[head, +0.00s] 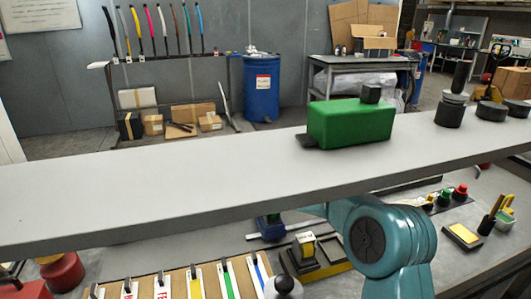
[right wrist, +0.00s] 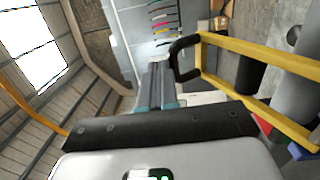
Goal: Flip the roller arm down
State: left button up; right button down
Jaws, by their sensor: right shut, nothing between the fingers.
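In the right wrist view a yellow frame (right wrist: 262,58) with a black loop handle (right wrist: 184,58) and dark cylinders, probably the roller arm, extends across the right side. My right gripper (right wrist: 158,70) is shut and empty, its fingers pointing up the picture just left of the loop handle. I cannot tell whether they touch it. In the head view I see a teal joint of my arm (head: 385,245) below the grey shelf; the right gripper is not visible there. I cannot make out the roller arm for certain in the head view. My left gripper is in neither view.
A long grey shelf (head: 150,195) crosses the head view, bearing a green block (head: 350,122) and dark round parts (head: 450,112). Below it are a panel with coloured strips (head: 195,280), a ball-topped lever (head: 287,285) and push buttons (head: 445,197).

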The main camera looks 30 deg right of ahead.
jog(key=shift+w+d+f, duration=0.15)
jog(key=shift+w+f, duration=0.25)
jog(key=shift+w+d+f+p, duration=0.2)
jog(key=shift+w+p, duration=0.1)
jog(key=shift+w, duration=0.2)
jog(key=shift+w+d+f+p, duration=0.1)
jog(key=shift+w+f+p, duration=0.15)
jog(key=shift+w, duration=0.25)
jog(key=w+f+p, duration=0.1)
jog(key=f+g+p, duration=0.1)
jog(key=p, duration=0.1)
jog(key=shift+w+d+f+y+p, duration=0.1)
jog(key=shift+w+f+y+p, duration=0.2)
jog(key=shift+w+f, duration=0.05)
jog(key=shift+s+r+g, duration=0.1)
jog(key=shift+s+g, duration=0.05)
jog(key=shift+g, duration=0.15)
jog(key=shift+w, duration=0.2)
jog(key=shift+s, duration=0.1)
jog(key=shift+s, duration=0.1)
